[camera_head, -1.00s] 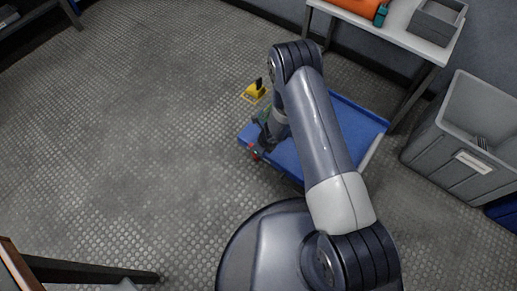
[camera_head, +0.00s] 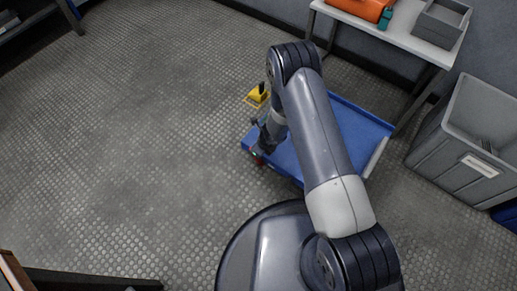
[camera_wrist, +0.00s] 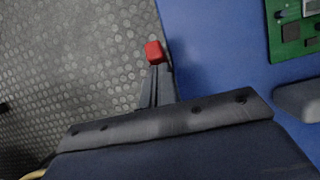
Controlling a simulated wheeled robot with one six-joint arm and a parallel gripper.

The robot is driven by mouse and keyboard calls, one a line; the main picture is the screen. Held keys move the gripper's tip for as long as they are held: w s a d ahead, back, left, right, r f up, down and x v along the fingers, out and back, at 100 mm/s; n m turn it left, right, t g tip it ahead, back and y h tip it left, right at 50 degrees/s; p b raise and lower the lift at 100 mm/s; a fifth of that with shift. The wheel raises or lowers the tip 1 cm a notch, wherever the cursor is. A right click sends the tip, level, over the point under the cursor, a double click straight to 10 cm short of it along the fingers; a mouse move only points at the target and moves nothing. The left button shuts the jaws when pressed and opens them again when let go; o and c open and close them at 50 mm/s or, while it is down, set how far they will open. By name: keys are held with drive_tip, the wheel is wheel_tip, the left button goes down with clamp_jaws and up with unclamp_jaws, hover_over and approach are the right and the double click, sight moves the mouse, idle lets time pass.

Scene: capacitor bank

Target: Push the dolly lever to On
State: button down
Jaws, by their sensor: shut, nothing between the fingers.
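The blue dolly (camera_head: 355,130) stands on the floor, partly hidden behind my arm in the head view. Its red lever tip (camera_wrist: 154,52) shows at the dolly's left edge in the wrist view, with a small red spot (camera_head: 257,160) there in the head view. My gripper (camera_wrist: 158,68) is shut and empty. Its fingertips appear right at the red lever tip, touching or nearly so; I cannot tell which. The lever's lower part is hidden by the fingers. In the head view my gripper (camera_head: 262,151) is over the dolly's left corner.
A green circuit board (camera_wrist: 291,32) is on the dolly's blue surface. A yellow object with a black upright part (camera_head: 257,96) stands on the floor behind the dolly. A table (camera_head: 400,38) and a grey bin (camera_head: 455,165) are at right. The floor at left is clear.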

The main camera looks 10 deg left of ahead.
drive_tip(key=shift+w+a, duration=0.35)
drive_tip(key=shift+a, duration=0.3)
drive_tip(key=shift+s+d+r, duration=0.1)
drive_tip(key=shift+d+r, duration=0.05)
drive_tip(key=shift+r, duration=0.4)
drive_tip(key=d+p+v, duration=0.1)
drive_tip(key=p+v, duration=0.2)
drive_tip(key=v, duration=0.7)
drive_tip(key=shift+s+f, duration=0.2)
drive_tip(key=shift+s, duration=0.1)
drive_tip(key=shift+d, duration=0.15)
